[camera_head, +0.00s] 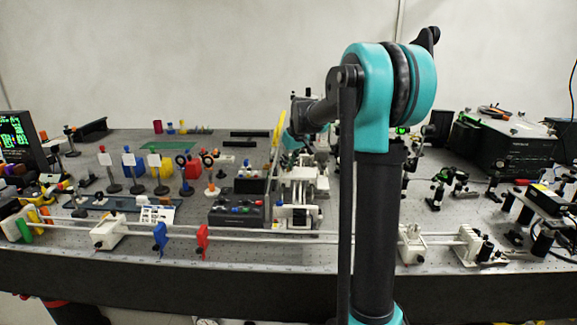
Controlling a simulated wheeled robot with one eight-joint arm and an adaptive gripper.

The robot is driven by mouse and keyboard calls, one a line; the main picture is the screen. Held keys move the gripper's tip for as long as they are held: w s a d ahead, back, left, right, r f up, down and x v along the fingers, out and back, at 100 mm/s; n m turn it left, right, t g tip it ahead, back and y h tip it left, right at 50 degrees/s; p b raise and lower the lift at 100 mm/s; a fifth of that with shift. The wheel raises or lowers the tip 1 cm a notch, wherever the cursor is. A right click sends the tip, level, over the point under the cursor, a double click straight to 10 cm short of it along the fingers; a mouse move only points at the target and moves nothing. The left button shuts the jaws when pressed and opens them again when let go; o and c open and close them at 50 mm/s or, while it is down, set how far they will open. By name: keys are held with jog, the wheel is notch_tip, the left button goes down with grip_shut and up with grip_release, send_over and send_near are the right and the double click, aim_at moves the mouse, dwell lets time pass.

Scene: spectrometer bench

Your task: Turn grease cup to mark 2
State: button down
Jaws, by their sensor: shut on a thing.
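My arm reaches away from me over the bench. My gripper (308,155) is small and partly hidden behind my arm's wrist, low over the white and metal apparatus (300,190) at the bench's middle. It is shut on a small part there, which appears to be the grease cup. The cup itself, its marks and how far it is turned cannot be made out in this view.
A dark control box (237,211) with coloured knobs stands left of the apparatus, and a yellow upright plate (277,130) rises behind it. A long white rail (270,235) runs along the front edge. Optical mounts crowd the right; a green-text screen (16,136) stands far left.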

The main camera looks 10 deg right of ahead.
jog(key=c, duration=1.5)
grip_release()
jog(key=shift+o, duration=0.2)
jog(key=shift+r, duration=0.1)
jog(key=v, duration=1.1)
jog(key=shift+s+r, duration=0.25)
jog(key=shift+r, duration=0.1)
